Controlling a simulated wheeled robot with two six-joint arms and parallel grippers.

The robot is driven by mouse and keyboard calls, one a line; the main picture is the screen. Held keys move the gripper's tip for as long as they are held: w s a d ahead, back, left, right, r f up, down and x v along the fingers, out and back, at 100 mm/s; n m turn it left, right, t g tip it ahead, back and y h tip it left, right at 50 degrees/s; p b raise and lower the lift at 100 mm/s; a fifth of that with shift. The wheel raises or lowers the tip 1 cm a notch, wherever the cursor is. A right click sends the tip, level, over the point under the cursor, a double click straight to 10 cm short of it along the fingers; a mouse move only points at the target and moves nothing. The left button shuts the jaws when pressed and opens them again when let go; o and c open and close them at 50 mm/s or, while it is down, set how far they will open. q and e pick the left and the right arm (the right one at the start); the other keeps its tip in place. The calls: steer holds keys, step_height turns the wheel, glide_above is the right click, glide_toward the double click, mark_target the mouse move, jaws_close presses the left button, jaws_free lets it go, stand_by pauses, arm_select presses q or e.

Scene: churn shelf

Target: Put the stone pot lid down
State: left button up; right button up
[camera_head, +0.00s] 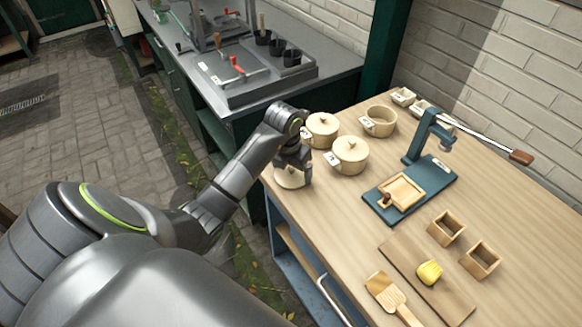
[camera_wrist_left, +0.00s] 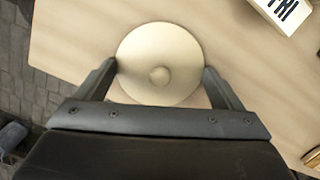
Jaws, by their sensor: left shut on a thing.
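The stone pot lid (camera_head: 290,179) is a round, pale cream disc with a small knob, at the near left corner of the wooden table. My left gripper (camera_head: 293,170) is over it and partly hides it. In the left wrist view the lid (camera_wrist_left: 160,50) lies between the two fingers, which press on opposite sides of its rim. The lid looks level, with its knob facing the camera. I cannot tell whether it touches the tabletop. An open cream pot (camera_head: 380,121) stands farther back on the table. My right gripper is not in view.
Two lidded pots (camera_head: 322,128) (camera_head: 351,155) stand close to the right of my gripper. A blue press stand (camera_head: 418,190) with a wooden tray, small wooden boxes (camera_head: 446,228) and a board with a yellow item (camera_head: 429,272) are farther right. The table's left edge is close.

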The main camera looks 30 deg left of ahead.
mark_target(291, 168)
arm_select(q)
steer(key=o, duration=0.8)
steer(key=shift+c, duration=0.2)
steer(key=shift+r, duration=0.3)
steer(key=r, duration=0.5)
steer(key=shift+s, duration=0.4)
step_height(291, 168, up, 6)
steer(key=s+p, duration=0.1)
steer(key=p, duration=0.5)
steer(key=shift+r, duration=0.2)
